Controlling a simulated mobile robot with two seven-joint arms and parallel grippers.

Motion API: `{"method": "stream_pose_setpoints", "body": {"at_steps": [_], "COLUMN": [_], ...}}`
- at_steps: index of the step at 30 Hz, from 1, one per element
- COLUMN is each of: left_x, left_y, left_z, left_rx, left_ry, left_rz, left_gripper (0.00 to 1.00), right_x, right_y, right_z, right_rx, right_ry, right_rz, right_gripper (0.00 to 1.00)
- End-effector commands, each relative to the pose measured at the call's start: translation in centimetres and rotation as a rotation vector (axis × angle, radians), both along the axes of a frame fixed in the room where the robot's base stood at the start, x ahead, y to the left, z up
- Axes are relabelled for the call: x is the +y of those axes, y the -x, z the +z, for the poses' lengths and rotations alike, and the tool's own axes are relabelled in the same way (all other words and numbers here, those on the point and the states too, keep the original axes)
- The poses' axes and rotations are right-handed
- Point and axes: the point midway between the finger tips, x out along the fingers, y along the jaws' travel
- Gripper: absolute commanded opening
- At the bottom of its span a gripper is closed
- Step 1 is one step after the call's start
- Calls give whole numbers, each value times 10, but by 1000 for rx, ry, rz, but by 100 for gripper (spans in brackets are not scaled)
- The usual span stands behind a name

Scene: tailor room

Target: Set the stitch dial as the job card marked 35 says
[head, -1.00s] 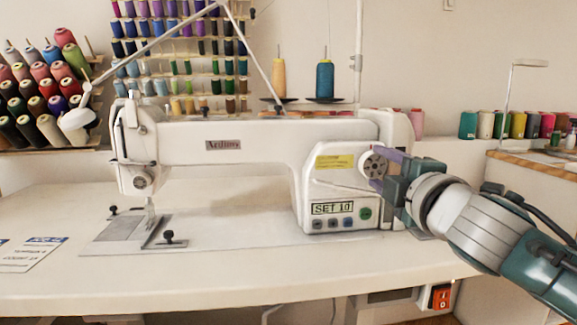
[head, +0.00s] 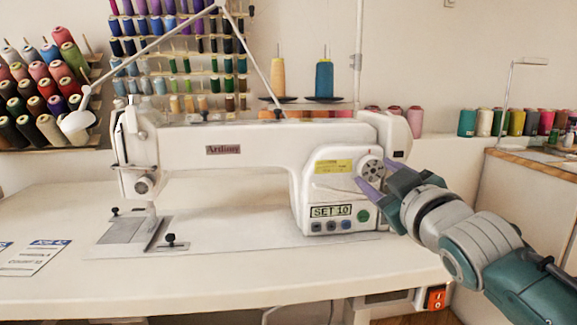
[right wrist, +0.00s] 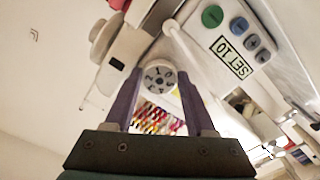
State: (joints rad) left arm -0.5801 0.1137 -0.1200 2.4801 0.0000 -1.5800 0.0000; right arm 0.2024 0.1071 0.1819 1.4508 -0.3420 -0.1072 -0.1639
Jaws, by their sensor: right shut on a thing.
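The stitch dial (head: 371,167) is a round pale knob with dark marks on the right end of the white sewing machine (head: 230,146). In the right wrist view the dial (right wrist: 158,80) sits between the purple fingers, its numbers too small to read surely. My right gripper (head: 374,172) is shut on the dial. The display (head: 331,211) below reads SET 10, as does the display in the right wrist view (right wrist: 231,56). A job card (head: 36,258) lies on the table at the left; its print is blurred. Another card (head: 5,246) is cut off by the left edge. My left gripper is not in view.
The white table (head: 200,277) is clear in front of the machine. A red switch (head: 437,298) hangs under the table edge. Thread racks (head: 45,95) stand behind.

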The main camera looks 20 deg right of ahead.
Motion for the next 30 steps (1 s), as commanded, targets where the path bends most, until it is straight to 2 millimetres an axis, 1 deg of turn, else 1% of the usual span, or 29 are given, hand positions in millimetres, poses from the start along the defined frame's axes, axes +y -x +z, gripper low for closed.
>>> {"method": "stream_pose_setpoints", "body": {"at_steps": [1,6,13,21,30], "left_x": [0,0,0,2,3], "left_y": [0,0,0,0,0], "left_z": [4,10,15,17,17], "left_rx": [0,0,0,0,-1], "left_ry": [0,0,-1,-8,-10], "left_rz": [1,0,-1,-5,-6], "left_gripper": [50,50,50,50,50], "right_x": [0,1,1,2,2], "right_y": [0,0,0,0,-1], "right_z": [1,1,0,0,-1], "right_rx": [-7,-37,-65,-82,-84], "right_ry": [-43,-165,-282,-341,-348], "right_rz": [-1,-1,0,0,0], "right_gripper": [0,0,0,0,0]}}
